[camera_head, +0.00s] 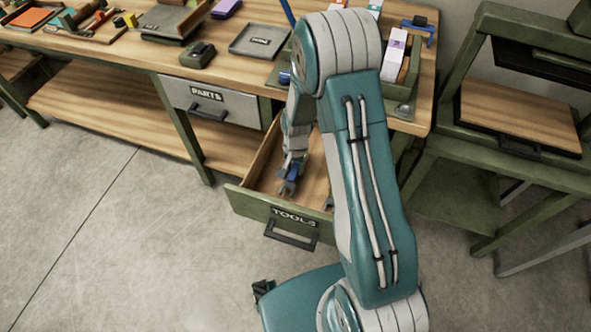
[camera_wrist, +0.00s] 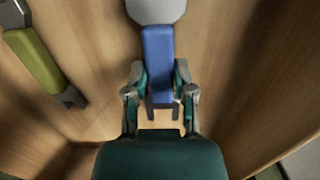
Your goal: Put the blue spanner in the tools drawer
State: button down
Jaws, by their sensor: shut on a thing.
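The blue spanner (camera_wrist: 158,48) has a blue handle and grey ends. My gripper (camera_wrist: 160,78) is shut on its handle, with one finger on each side. In the head view my gripper (camera_head: 294,158) reaches down inside the open tools drawer (camera_head: 292,213), and a grey forked end of the spanner (camera_head: 287,187) shows below it. The drawer has a green front with a TOOLS label and a wooden inside. I cannot tell whether the spanner touches the drawer floor. My arm hides the drawer's right part in the head view.
A green-handled spanner (camera_wrist: 36,58) lies in the drawer, left of the blue one in the wrist view. The parts drawer (camera_head: 215,103) beside it is shut. The workbench top (camera_head: 232,64) holds several items. A green stand (camera_head: 520,112) is at right.

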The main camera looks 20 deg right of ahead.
jog(key=shift+f, duration=0.8)
jog(key=shift+f, duration=0.1)
jog(key=shift+c, duration=2.2)
grip_release()
notch_tip(320, 180, up, 12)
notch_tip(320, 180, up, 17)
jog(key=n+t, duration=0.3)
send_over(296, 167)
jog(key=s, duration=0.7)
jog(key=s+r+n+t, duration=0.1)
jog(key=s+r+n, duration=0.1)
jog(key=s+r, duration=0.2)
jog(key=s+r+n+t, duration=0.2)
jog(key=s+r, duration=0.2)
jog(key=s, duration=0.6)
jog(key=shift+s+a+r, duration=0.3)
jog(key=shift+r, duration=0.1)
